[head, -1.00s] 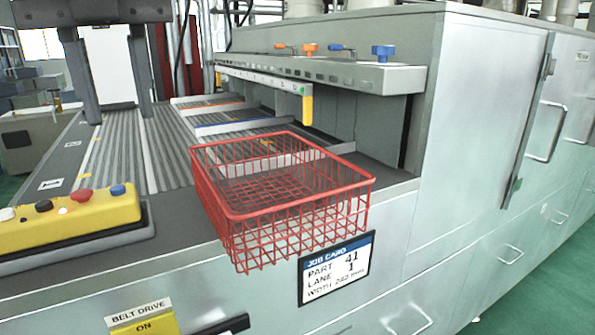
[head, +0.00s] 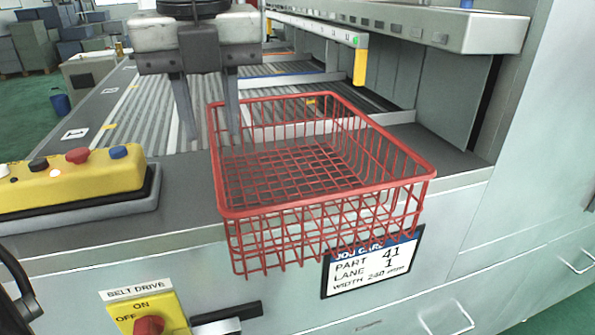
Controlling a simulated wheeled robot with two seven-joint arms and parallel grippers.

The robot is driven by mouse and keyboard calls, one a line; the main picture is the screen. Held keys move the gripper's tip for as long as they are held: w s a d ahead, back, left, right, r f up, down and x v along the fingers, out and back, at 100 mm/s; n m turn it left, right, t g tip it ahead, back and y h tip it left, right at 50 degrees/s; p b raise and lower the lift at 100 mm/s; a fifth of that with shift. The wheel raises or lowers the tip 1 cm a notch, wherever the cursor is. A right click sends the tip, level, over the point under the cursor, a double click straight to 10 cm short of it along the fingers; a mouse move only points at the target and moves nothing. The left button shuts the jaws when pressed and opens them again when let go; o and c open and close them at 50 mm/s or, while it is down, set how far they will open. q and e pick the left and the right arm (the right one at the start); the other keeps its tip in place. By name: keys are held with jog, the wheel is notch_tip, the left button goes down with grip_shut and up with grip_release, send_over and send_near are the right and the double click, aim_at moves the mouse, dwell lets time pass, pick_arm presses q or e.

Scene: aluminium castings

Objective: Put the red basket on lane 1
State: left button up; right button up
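The red wire basket (head: 325,205) is empty and upright at the front end of the machine bed, its near side overhanging the front edge. My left gripper (head: 208,134) points down at the basket's left side. Its fingers are apart, one to the left of the basket's far-left corner and one overlapping the inside of the basket in the picture. I cannot tell whether either finger touches the wire. Behind are grooved belt lanes (head: 150,108) split by dividers, one with a blue strip (head: 290,77). My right gripper is not in view.
A job card (head: 372,264) below the basket reads part 41, lane 1. A yellow button box (head: 75,183) stands left of the basket. A belt drive switch (head: 147,313) is on the front. A hood (head: 400,30) with a yellow-ended bar overhangs the lanes at right.

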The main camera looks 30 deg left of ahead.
aim_at(213, 140)
pick_arm(q)
notch_tip(213, 140, down, 4)
jog(key=shift+s+f, duration=0.1)
jog(key=shift+a+f, duration=0.1)
jog(key=shift+f, duration=0.5)
grip_shut()
